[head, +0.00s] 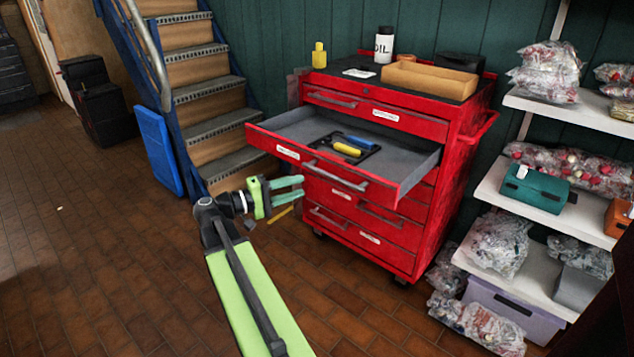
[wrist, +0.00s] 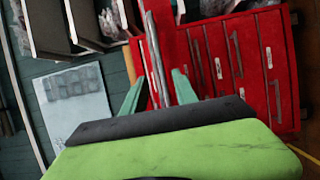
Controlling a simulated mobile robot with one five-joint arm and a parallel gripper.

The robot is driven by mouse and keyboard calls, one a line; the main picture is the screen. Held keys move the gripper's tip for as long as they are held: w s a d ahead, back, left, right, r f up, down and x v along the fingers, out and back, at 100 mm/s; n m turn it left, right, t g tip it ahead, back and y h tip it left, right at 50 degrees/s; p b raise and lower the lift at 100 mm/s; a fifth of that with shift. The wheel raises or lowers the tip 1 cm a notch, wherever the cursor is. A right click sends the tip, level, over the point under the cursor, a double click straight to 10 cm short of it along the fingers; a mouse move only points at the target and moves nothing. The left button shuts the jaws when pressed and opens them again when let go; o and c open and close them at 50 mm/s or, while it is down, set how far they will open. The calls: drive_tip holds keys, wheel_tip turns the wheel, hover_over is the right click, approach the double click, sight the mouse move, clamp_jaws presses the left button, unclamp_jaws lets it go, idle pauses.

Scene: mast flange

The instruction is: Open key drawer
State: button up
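A red drawer cabinet (head: 390,239) stands against the green wall. One upper drawer (head: 400,178) is pulled out; a dark tray with a yellow-handled and a blue-handled tool lies in it. The other drawers look shut. Several fronts bear small white labels, too small to read, so I cannot tell which is the key drawer. My gripper (head: 301,187) is open, its green fingers apart, below and in front of the pulled-out drawer's left part. In the wrist view, my gripper (wrist: 158,88) shows nothing clasped, with the cabinet (wrist: 256,65) beyond, turned sideways.
An oil bottle (head: 384,45), a yellow bottle (head: 319,56) and a cardboard tray (head: 430,79) stand on the cabinet. White shelves (head: 547,204) with bagged goods are at right. Stairs (head: 207,88) and a blue panel (head: 157,150) are behind left.

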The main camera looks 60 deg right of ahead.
drive_tip(key=v, duration=0.6)
